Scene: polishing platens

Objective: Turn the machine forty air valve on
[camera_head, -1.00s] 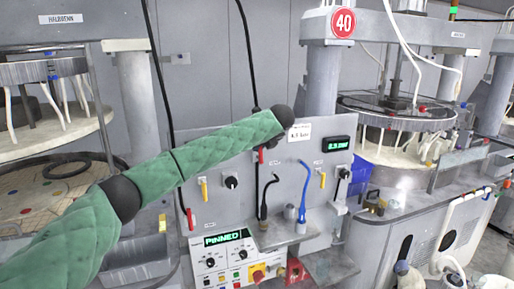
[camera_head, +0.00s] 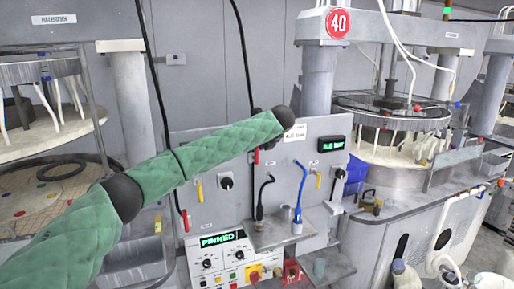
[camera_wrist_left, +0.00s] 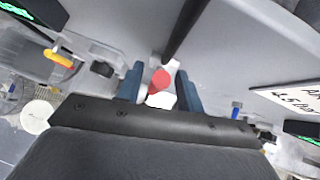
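The machine forty panel (camera_head: 220,200) stands in the middle, below a round red "40" sign (camera_head: 338,22). A red valve handle (camera_head: 257,157) shows just under the end of my left arm, left of a white label with bar text (camera_head: 295,133). My left gripper is mostly hidden behind its wrist in the head view. In the left wrist view its two blue fingers (camera_wrist_left: 160,88) are apart, on either side of the red handle (camera_wrist_left: 160,80) with its white part below. I cannot tell whether they touch it. My right gripper is not in view.
A green pressure display (camera_head: 333,144) is on the panel's upper right. Yellow levers, black knobs and another red handle (camera_head: 184,220) are near. A black hose and a blue hose (camera_head: 299,195) stand below. A control box reading "PINNED" (camera_head: 222,240) is at lower left.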

